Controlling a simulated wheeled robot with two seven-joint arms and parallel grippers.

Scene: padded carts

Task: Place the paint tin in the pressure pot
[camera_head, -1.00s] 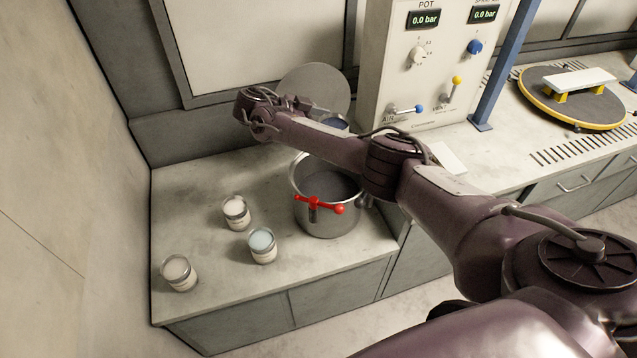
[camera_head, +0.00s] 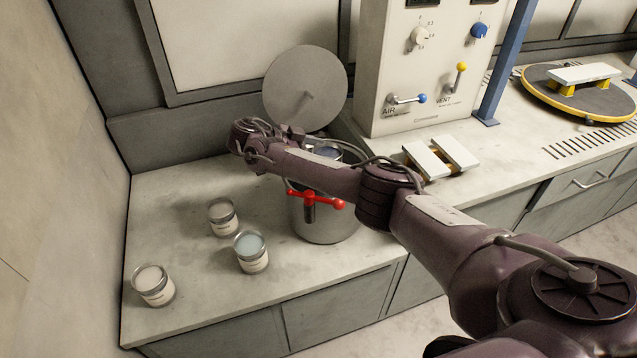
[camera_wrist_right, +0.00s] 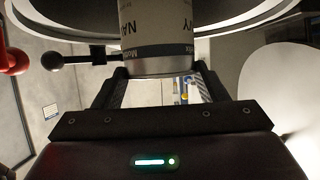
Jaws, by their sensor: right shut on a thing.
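The paint tin (camera_wrist_right: 160,30), with a pale label reading partly "NAVY", is between the two fingers of my right gripper (camera_wrist_right: 155,88), which is shut on it. In the head view the tin's dark blue top (camera_head: 326,153) shows just behind my right forearm, at the mouth of the pressure pot. The pot (camera_head: 328,228) is a steel vessel with a red clamp handle (camera_head: 310,200) at its front. My arm hides part of its mouth, so I cannot tell how deep the tin sits. My left gripper is out of view.
Three other tins, grey (camera_head: 222,217), light blue (camera_head: 251,252) and cream (camera_head: 153,284), stand on the bench left of the pot. The round lid (camera_head: 305,85) stands raised behind the pot. The control panel (camera_head: 400,75) and a white-topped stand (camera_head: 440,157) are to the right.

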